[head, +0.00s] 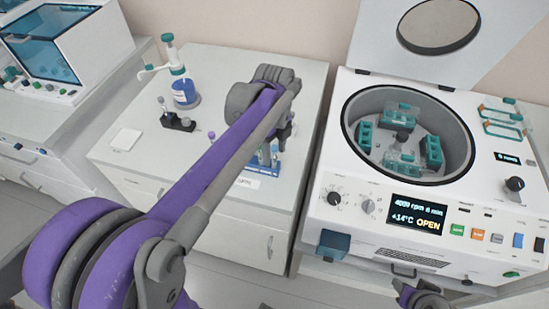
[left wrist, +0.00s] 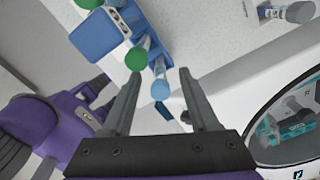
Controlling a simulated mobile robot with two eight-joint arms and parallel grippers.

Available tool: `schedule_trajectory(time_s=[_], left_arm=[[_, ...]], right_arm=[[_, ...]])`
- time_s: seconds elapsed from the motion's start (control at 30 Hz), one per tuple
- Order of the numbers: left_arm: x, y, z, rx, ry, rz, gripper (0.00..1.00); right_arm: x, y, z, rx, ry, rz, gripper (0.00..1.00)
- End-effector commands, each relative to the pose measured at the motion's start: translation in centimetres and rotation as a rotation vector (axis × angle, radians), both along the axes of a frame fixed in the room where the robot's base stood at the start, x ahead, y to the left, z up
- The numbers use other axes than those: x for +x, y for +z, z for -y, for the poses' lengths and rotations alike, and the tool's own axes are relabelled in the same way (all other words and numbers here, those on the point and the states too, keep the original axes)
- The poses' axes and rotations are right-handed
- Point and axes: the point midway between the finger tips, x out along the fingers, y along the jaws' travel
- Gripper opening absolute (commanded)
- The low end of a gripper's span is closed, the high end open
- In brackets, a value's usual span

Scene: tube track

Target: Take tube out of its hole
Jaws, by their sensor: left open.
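A blue tube rack (left wrist: 97,38) stands on the white counter; in the head view it (head: 262,170) is partly hidden behind my left arm. Tubes with green caps (left wrist: 136,60) and a tube with a blue cap (left wrist: 160,89) stand in it. In the left wrist view, my left gripper (left wrist: 158,76) is open. The blue cap shows between its two fingers, with no visible contact. In the head view, the left gripper (head: 278,133) is over the rack, its fingers mostly hidden. Part of my right arm shows at the bottom edge of the head view; its fingers cannot be made out.
A centrifuge (head: 335,190) with its lid (head: 440,25) raised stands at the right, its display reading OPEN. The counter's front left is mostly clear.

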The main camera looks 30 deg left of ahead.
Motion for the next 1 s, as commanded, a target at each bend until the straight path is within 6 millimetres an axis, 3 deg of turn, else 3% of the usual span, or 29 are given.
schedule_trajectory(time_s=[0.13, 0.47, 0.77, 1.0], left_arm=[[0.0, 0.0, 0.0, 0.0, 0.0, 0.0, 0.58], [0.0, 0.1, 0.0, 0.0, 0.0, 0.0, 0.0], [0.0, 0.2, 0.0, 0.0, 0.0, 0.0, 0.0], [0.0, 2.4, 0.0, 0.0, 0.0, 0.0, 0.0]], right_arm=[[0.0, 0.0, 0.0, 0.0, 0.0, 0.0, 0.47], [0.0, 0.0, 0.0, 0.0, 0.0, 0.0, 0.47], [0.0, 0.0, 0.0, 0.0, 0.0, 0.0, 0.47], [0.1, 0.2, 0.0, 0.0, 0.0, 0.001, 0.47]])
